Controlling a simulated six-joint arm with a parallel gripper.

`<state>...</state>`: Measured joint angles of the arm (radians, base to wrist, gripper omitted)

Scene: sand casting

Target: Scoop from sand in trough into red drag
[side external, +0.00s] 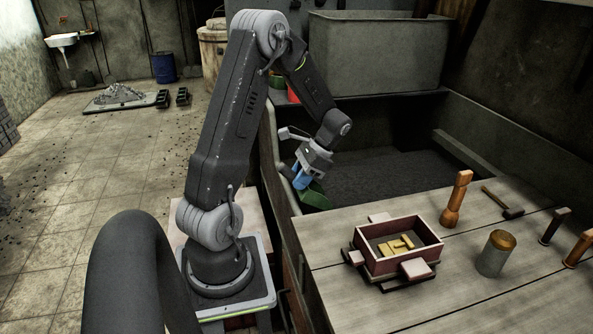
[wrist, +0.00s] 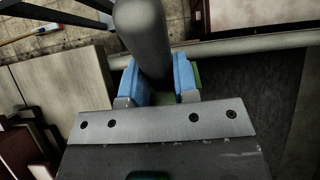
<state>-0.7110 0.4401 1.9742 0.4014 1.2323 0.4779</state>
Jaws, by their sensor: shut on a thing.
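My gripper (side external: 303,180) has blue fingers and is shut on a green scoop (side external: 314,197), at the near left end of the trough. In the wrist view the fingers (wrist: 158,85) close around a thick grey handle (wrist: 147,38), with a little green showing beside them. The scoop's inside is not visible, so I cannot tell if it holds sand. Dark sand (side external: 395,178) lies in the large trough (side external: 480,152). The red drag (side external: 385,264) stands on the wooden bench, right of the scoop, with yellow pattern pieces (side external: 397,246) inside and its floor showing.
On the wooden bench (side external: 345,300) stand an orange wooden rammer (side external: 456,199), a mallet (side external: 503,203), a grey can with a yellowish top (side external: 495,254) and two handled tools at the right edge. A big grey bin (side external: 375,55) is behind the trough.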

